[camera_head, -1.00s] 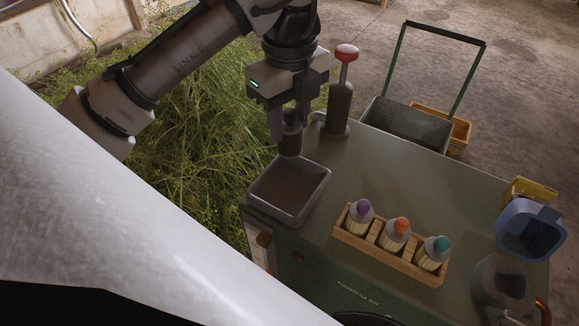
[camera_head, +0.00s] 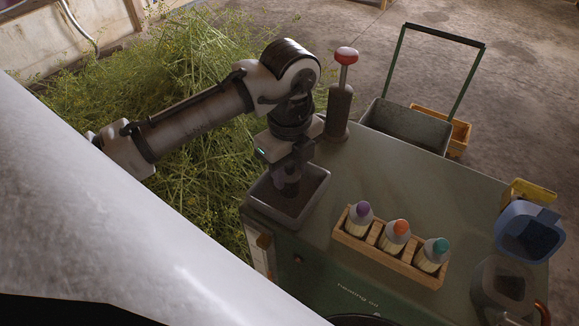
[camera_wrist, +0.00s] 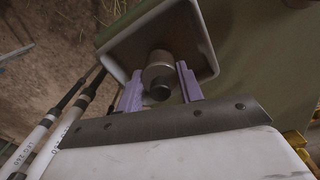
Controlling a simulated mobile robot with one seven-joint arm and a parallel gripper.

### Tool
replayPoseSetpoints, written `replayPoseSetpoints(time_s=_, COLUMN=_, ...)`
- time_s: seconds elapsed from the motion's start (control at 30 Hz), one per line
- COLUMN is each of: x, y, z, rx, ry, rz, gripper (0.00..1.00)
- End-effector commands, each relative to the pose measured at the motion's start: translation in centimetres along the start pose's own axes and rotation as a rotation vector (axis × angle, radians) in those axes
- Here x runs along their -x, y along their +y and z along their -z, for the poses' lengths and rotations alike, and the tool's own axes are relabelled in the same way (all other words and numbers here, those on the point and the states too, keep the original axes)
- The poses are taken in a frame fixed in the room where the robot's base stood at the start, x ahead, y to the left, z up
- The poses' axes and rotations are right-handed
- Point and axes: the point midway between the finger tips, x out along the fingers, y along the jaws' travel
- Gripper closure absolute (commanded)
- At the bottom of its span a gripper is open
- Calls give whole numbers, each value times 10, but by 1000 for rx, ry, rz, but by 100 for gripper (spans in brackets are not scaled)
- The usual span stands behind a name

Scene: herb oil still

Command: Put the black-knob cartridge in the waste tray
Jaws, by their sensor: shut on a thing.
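My gripper (camera_head: 288,172) is shut on the black-knob cartridge (camera_head: 287,189), low over the waste tray (camera_head: 267,213) at the left end of the green bench. In the wrist view, the cartridge (camera_wrist: 158,70) is a grey-brown cylinder with a black knob (camera_wrist: 160,91) facing the camera. It sits between the two pale purple fingers (camera_wrist: 160,77). The tray's light rim (camera_wrist: 207,45) surrounds the space behind it. The cartridge's lower end is inside the tray's outline; I cannot tell whether it touches the floor of the tray.
A wooden rack (camera_head: 386,257) holds three bottles with purple, orange and teal caps. A red-knobbed pump (camera_head: 341,105) stands close behind the tray. A blue container (camera_head: 528,232) and a grey jug (camera_head: 502,287) stand at the right. The bench middle (camera_head: 400,180) is clear.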

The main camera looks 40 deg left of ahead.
Motion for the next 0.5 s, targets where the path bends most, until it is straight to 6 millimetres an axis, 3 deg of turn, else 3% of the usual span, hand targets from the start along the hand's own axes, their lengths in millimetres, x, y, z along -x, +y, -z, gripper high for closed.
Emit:
replayPoseSetpoints(time_s=0.13, x=-4, y=0, z=0, rx=-1, ry=1, rz=2, gripper=87)
replayPoseSetpoints(time_s=0.17, x=-3, y=0, z=0, rx=0, ry=0, rz=1, gripper=59)
replayPoseSetpoints(time_s=0.3, x=-3, y=0, z=0, rx=0, ry=0, rz=1, gripper=41)
replayPoseSetpoints(time_s=0.5, x=-3, y=0, z=0, rx=0, ry=0, rz=0, gripper=41)
